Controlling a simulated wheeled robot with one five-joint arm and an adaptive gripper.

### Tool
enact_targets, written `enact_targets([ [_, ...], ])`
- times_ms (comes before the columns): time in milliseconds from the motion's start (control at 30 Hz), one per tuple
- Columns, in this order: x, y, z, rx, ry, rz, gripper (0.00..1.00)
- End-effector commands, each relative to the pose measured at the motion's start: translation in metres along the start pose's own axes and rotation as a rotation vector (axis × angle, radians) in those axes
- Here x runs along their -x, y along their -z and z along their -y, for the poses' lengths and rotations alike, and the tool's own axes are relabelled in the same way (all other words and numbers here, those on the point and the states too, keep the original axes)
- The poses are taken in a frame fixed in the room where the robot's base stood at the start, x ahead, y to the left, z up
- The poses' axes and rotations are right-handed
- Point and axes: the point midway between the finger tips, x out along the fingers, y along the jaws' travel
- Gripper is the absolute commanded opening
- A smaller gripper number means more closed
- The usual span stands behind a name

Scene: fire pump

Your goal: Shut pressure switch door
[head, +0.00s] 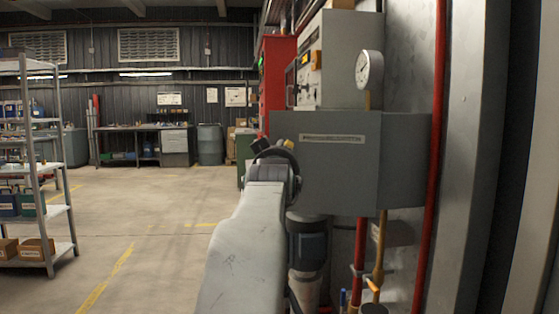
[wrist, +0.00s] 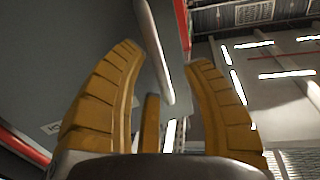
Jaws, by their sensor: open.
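The pressure switch door (head: 325,170) is a grey labelled panel. In the head view it faces me and juts left from the grey box side (head: 405,160), so it looks swung open. My gripper (head: 265,147) is at the door's left edge, partly hidden by my arm. A grey surface (wrist: 70,45) fills the left. No contact is clear.
A round gauge (head: 369,70) and a control cabinet (head: 335,60) stand above the door. Red pipes (head: 431,150) run along the wall at right. A shelf rack (head: 40,170) stands at left. The floor (head: 150,230) between is clear.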

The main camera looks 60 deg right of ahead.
Motion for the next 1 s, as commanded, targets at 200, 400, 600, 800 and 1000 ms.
enact_targets([
  [200,0.035,0.001,0.000,0.000,0.000,-0.002,0.43],
  [400,0.067,0.000,0.000,0.000,0.001,-0.002,0.43],
  [600,0.092,0.000,0.000,0.000,0.001,-0.002,0.43],
  [800,0.106,0.000,0.001,0.000,0.001,-0.001,0.43],
  [1000,0.109,-0.001,0.001,0.000,0.001,0.001,0.43],
])
